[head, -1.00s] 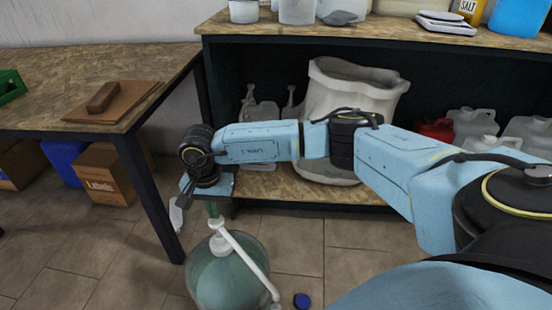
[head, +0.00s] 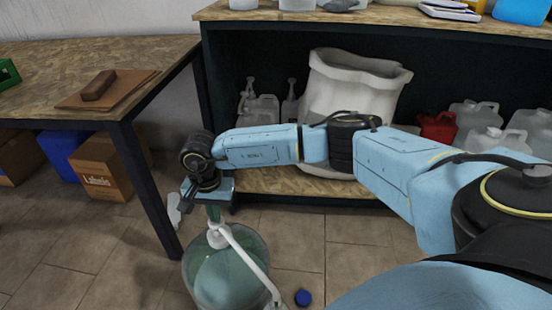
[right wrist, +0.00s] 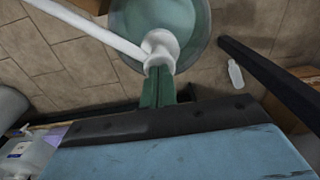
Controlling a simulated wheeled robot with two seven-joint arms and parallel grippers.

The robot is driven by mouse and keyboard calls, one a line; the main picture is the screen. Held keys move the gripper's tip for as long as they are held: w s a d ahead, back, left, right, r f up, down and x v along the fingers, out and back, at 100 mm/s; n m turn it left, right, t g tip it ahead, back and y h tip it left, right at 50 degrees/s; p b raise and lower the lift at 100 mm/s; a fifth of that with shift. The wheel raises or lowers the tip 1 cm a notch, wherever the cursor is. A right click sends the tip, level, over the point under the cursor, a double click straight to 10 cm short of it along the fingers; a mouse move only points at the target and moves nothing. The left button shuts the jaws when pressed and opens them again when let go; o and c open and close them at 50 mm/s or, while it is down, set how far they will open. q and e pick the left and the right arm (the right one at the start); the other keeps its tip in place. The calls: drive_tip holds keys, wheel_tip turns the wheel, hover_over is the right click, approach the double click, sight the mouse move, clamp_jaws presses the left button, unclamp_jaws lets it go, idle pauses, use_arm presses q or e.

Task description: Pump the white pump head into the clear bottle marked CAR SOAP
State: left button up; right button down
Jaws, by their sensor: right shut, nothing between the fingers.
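The white pump head (head: 222,231) sits on the neck of a large clear drum (head: 225,280) holding greenish liquid. Its long white spout slopes down to the right. My right gripper (head: 214,214) is shut and empty, pointing down with its green fingertips on top of the pump head. In the right wrist view the fingers (right wrist: 158,88) meet the white pump head (right wrist: 160,48), which sits low against the neck. A pale piece (head: 277,306) shows at the spout's end at the bottom edge; I cannot tell if it is the bottle, and no CAR SOAP marking is readable. My left gripper is not in view.
A blue cap (head: 303,298) lies on the floor right of the drum. A table leg (head: 152,190) stands close on the left. Behind is a shelf (head: 300,186) with a white sack (head: 355,85) and jugs. Tiled floor at lower left is clear.

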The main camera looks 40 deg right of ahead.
drive_tip(key=shift+r+p, duration=2.15)
drive_tip(key=shift+r, duration=0.75)
drive_tip(key=shift+f, duration=0.2)
drive_tip(key=shift+f+b, duration=2.2)
drive_tip(key=shift+f, duration=0.55)
drive_tip(key=shift+r+p, duration=2.1)
drive_tip(key=shift+r, duration=0.8)
drive_tip(key=shift+f, duration=0.2)
